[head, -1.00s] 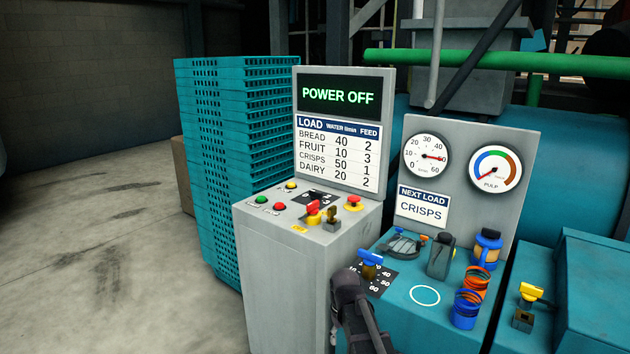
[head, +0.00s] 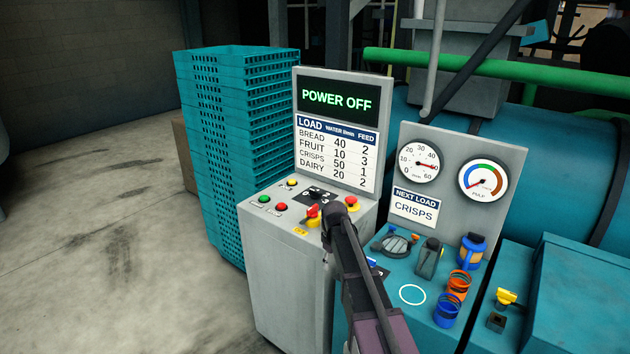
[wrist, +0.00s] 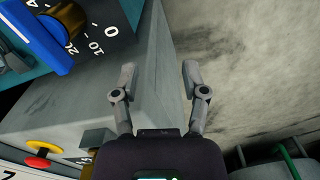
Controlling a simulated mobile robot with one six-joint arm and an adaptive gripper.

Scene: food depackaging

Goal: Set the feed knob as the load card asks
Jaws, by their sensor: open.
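The feed dial (head: 318,197) is a black plate with white numbers on top of the grey cabinet. Its knob setting is too small to read. The load card (head: 415,206) reads NEXT LOAD CRISPS. The load table (head: 337,152) gives crisps water 50 and feed 1. My gripper (wrist: 158,78) is open and empty in the wrist view, with bare cabinet side and floor beyond its fingers. In the head view my arm rises in front of the cabinet's right edge, its end right of the feed dial; the fingertips cannot be made out.
The display (head: 337,98) reads POWER OFF. The blue water knob (wrist: 60,35) shows in the wrist view. Stacked teal crates (head: 235,150) stand left; floor is clear farther left.

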